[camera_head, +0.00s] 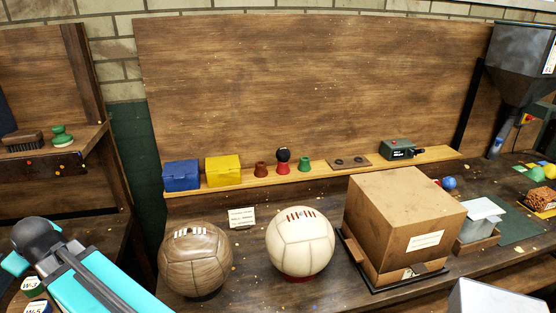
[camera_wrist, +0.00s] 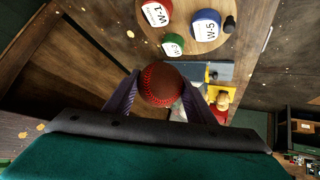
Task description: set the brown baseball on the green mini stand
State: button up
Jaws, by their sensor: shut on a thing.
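A brown ball with red stitching, the brown baseball (camera_wrist: 162,85), is held between the two fingers of my gripper (camera_wrist: 161,92) in the wrist view. My gripper is shut on it. In the head view the gripper and the ball cannot be made out; only part of my turquoise arm shows at lower left. The green mini stand (camera_head: 304,164) is on the narrow wooden ledge at the back of the bench, with nothing on top. It is right of a red mini stand (camera_head: 282,168) that bears a dark ball (camera_head: 283,154).
A brown mini stand (camera_head: 260,169), yellow box (camera_head: 223,171) and blue box (camera_head: 181,175) share the ledge. A brown leather ball (camera_head: 195,262), cream ball (camera_head: 300,245) and large brown box (camera_head: 404,220) stand before it. The wrist view shows a round board (camera_wrist: 205,40) with labelled weights.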

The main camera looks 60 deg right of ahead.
jog(key=s+d+r+m+g+h+b, duration=0.1)
jog(key=s+d+m+h, duration=0.2)
jog(key=d, duration=1.4)
jog(key=s+d+m+g+h+b, duration=0.2)
jog(key=s+d+m, duration=0.25)
jog(key=d, duration=1.15)
jog(key=s+d+r+m+g+h+b, duration=0.1)
jog(key=s+d+m+h, duration=0.2)
jog(key=d, duration=1.4)
jog(key=s+d+m+g+b, duration=0.1)
jog(key=s+d+m+g, duration=0.1)
jog(key=s+d, duration=0.7)
jog(key=s+d+m+g+b, duration=0.2)
jog(key=s+d, duration=0.7)
jog(key=s, duration=0.8)
jog(key=s+d+r+m+g+b, duration=0.1)
jog(key=s+d+m, duration=0.3)
jog(key=s+d, duration=0.5)
jog(key=s+g, duration=0.1)
jog(key=s, duration=0.4)
jog(key=shift+d+h, duration=0.3)
jog(key=shift+h, duration=0.1)
jog(key=shift+w+d+r, duration=0.1)
jog(key=shift+w, duration=0.05)
jog(key=p, duration=0.4)
send_over(306, 161)
jog(key=d, duration=0.1)
jog(key=shift+w+f, duration=0.2)
jog(key=shift+f, duration=0.5)
